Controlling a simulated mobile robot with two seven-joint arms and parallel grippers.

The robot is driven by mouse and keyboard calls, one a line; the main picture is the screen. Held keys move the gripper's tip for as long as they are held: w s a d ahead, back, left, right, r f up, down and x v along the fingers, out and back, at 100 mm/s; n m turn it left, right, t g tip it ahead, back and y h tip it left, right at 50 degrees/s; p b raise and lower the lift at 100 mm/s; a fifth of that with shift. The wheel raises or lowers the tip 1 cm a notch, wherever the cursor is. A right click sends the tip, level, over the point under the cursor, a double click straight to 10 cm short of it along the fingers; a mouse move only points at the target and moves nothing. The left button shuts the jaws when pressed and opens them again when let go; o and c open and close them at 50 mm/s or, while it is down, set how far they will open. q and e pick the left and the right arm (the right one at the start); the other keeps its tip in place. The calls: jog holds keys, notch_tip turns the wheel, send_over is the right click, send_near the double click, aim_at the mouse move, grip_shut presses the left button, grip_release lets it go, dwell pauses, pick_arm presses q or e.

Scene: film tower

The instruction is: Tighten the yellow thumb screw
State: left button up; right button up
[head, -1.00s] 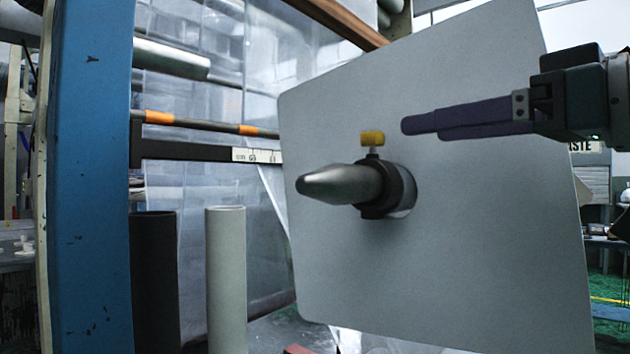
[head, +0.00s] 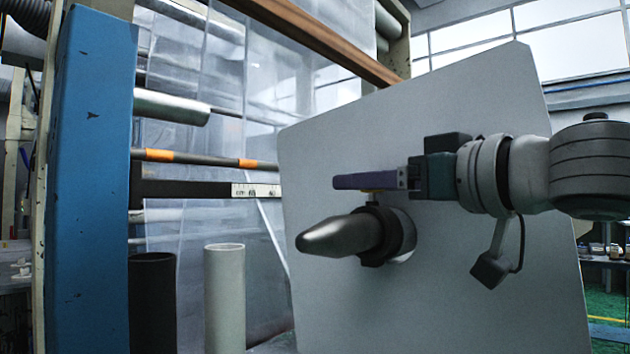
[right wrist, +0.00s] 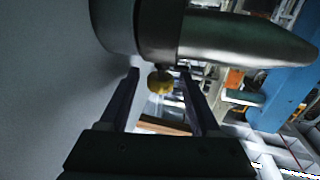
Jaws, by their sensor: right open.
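The yellow thumb screw (right wrist: 160,82) shows in the right wrist view between the two fingers of my right gripper (right wrist: 159,75), with a gap on each side. In the head view my right gripper (head: 350,182) reaches in from the right and its purple fingers hide most of the screw. The screw stands on the dark collar (head: 400,238) around a pointed metal shaft (head: 342,236). The shaft sticks out of a large pale plate (head: 480,280). My right gripper is open, its fingers on both sides of the screw's head. My left gripper is not in view.
A blue column (head: 88,190) stands at the left. A dark tube (head: 152,300) and a white tube (head: 225,300) stand upright near it. A ruler bar (head: 205,190) and a roller with orange bands (head: 205,159) lie behind. Space left of the shaft tip is clear.

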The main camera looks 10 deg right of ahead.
grip_shut()
dwell(0.3)
jog(key=shift+h, duration=0.3)
jog(key=shift+f+m+h, duration=0.1)
jog(key=shift+m+h, duration=0.2)
jog(key=shift+m, duration=0.1)
jog(key=shift+a+m+t+h+b, duration=0.1)
jog(key=shift+m+t+h+b, duration=0.2)
jog(key=shift+m+t+h, duration=0.45)
jog(key=m+h, duration=0.2)
jog(key=h, duration=0.2)
jog(key=m+h+b, duration=0.1)
jog(key=m+h, duration=0.2)
jog(key=h, duration=0.1)
jog(key=shift+f, duration=0.1)
jog(key=m+g+h+b, duration=0.1)
jog(key=m+h, duration=0.1)
jog(key=h, duration=0.1)
jog(key=m+g+h+b, duration=0.1)
jog(key=m+h, duration=0.1)
jog(key=h, duration=0.1)
jog(key=shift+g+h, duration=0.25)
jog(key=shift+g, duration=0.1)
jog(key=shift+m+g+h+b, duration=0.6)
jog(key=shift+m+g+h, duration=0.4)
jog(key=shift+m+h, duration=0.25)
jog(key=shift+h, duration=0.35)
